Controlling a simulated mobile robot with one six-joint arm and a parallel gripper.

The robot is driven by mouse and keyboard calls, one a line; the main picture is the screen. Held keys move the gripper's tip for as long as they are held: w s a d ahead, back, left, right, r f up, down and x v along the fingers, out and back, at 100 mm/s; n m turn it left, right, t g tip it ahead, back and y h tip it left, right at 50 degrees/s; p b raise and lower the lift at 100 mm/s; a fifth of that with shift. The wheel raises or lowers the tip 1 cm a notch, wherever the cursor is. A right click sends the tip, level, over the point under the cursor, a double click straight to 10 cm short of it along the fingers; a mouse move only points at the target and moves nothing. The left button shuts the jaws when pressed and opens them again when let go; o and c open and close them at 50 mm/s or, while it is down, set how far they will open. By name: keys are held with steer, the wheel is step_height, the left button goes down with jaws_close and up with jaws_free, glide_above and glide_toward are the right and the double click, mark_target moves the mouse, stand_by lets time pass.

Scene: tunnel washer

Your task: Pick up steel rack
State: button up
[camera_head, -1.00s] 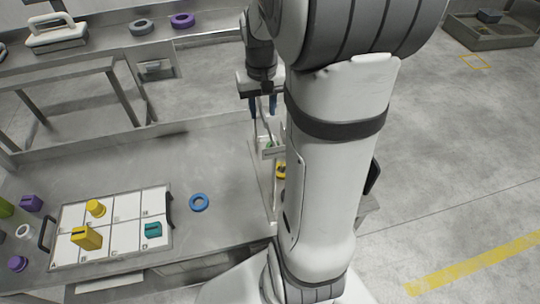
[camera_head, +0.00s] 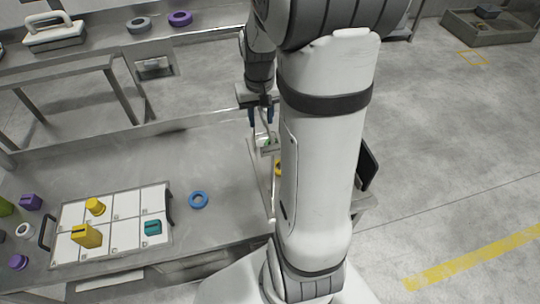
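The steel rack (camera_head: 257,165) stands at the right end of the steel table, largely hidden behind my white arm. Its thin left edge and a grey upright part show, with a bit of green and a yellow piece (camera_head: 278,169) by it. My gripper (camera_head: 263,120) points down over the far end of the rack, its two dark blue fingers on either side of a thin grey upright part. The fingers look apart. I cannot tell whether they touch the rack.
A white tray (camera_head: 125,203) with lettered cells holds yellow and teal pieces at the left. A blue ring (camera_head: 198,200) lies between tray and rack. Purple and green pieces sit at the far left. A back bench holds a grey ring (camera_head: 138,25) and a purple ring (camera_head: 180,18).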

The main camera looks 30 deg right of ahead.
steer(key=shift+c, duration=0.5)
jaws_close()
stand_by(1.0)
